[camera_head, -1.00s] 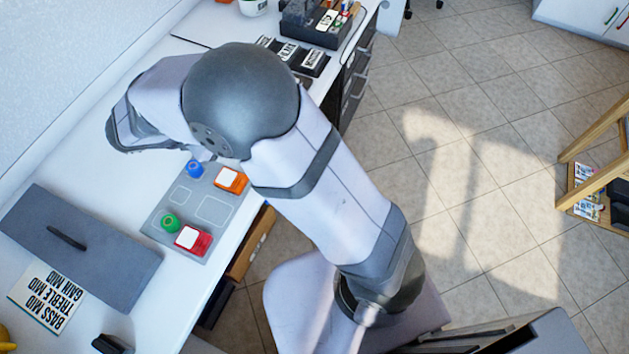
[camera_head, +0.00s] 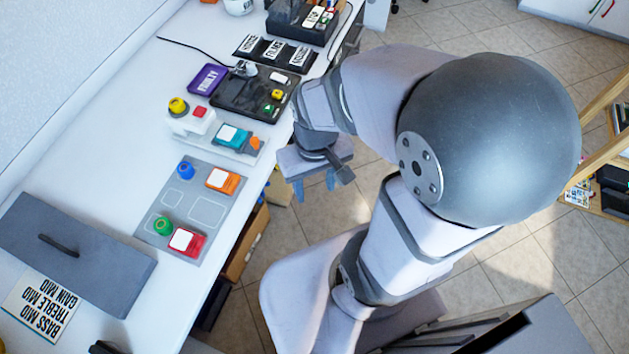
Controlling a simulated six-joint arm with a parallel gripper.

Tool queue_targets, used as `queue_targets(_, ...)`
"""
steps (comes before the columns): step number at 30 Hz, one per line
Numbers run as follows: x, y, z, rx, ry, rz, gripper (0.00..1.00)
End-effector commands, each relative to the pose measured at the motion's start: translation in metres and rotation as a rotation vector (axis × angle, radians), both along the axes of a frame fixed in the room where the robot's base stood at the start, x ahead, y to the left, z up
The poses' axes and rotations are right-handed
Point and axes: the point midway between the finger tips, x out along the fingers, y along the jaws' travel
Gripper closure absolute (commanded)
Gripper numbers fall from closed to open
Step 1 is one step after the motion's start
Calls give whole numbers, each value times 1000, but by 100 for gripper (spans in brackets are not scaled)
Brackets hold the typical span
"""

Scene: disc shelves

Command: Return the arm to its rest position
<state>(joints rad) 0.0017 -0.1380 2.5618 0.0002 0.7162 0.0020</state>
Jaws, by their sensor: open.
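My gripper (camera_head: 314,184) hangs beyond the desk's front edge, over the floor, in the head camera view. Its two blue fingertips point down and stand apart, with nothing seen between them. My arm is folded, with its large grey joint at the right of the picture. The gripper is to the right of the grey mat and clear of everything on the desk.
The white desk (camera_head: 130,170) runs along the wall. It holds a grey mat (camera_head: 150,215) with coloured pedals and knobs, a teal pedal (camera_head: 233,137), a black tray (camera_head: 240,98), a purple box (camera_head: 207,80) and a grey lid (camera_head: 100,265). A wooden shelf (camera_head: 600,150) stands at the right.

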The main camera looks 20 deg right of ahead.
Motion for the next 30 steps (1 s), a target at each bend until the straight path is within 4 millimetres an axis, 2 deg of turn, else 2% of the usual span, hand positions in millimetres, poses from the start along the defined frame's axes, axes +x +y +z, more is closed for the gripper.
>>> queue_targets(5, 0, 0, 7, -1, 1, 3, 54)
queue_targets(8, 0, 0, 19, -1, 1, 4, 54)
queue_targets(21, 0, 0, 115, -1, 1, 7, 54)
queue_targets(24, 0, 0, 129, -1, 1, 8, 54)
queue_targets(30, 0, 0, 136, -1, 2, 8, 54)
